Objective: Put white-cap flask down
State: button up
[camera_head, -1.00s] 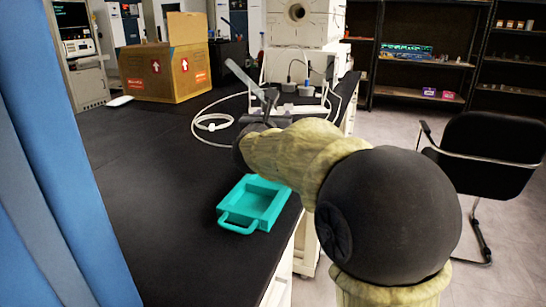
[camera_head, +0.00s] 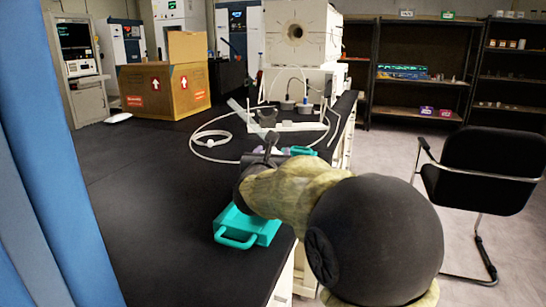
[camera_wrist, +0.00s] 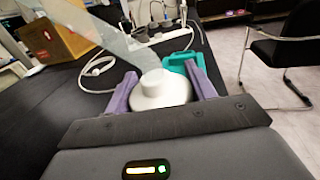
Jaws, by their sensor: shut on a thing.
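In the wrist view, my gripper (camera_wrist: 160,78) has its two purple fingers on either side of the white-cap flask (camera_wrist: 160,92), shut on it. Its broad white cap faces the camera.
A teal tray with a handle (camera_head: 238,240) lies on the bench, partly behind my arm. Another teal object (camera_head: 302,151) is just beyond my gripper; a teal piece (camera_wrist: 180,61) shows behind the flask. A white cable (camera_head: 205,148) and cardboard box (camera_head: 165,88) are farther back. Bench left is clear.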

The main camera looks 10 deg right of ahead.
jog(key=shift+a, duration=0.1)
jog(key=o, duration=1.1)
jog(key=shift+a, duration=0.15)
jog(key=p+v, duration=0.1)
jog(key=v, duration=1.1)
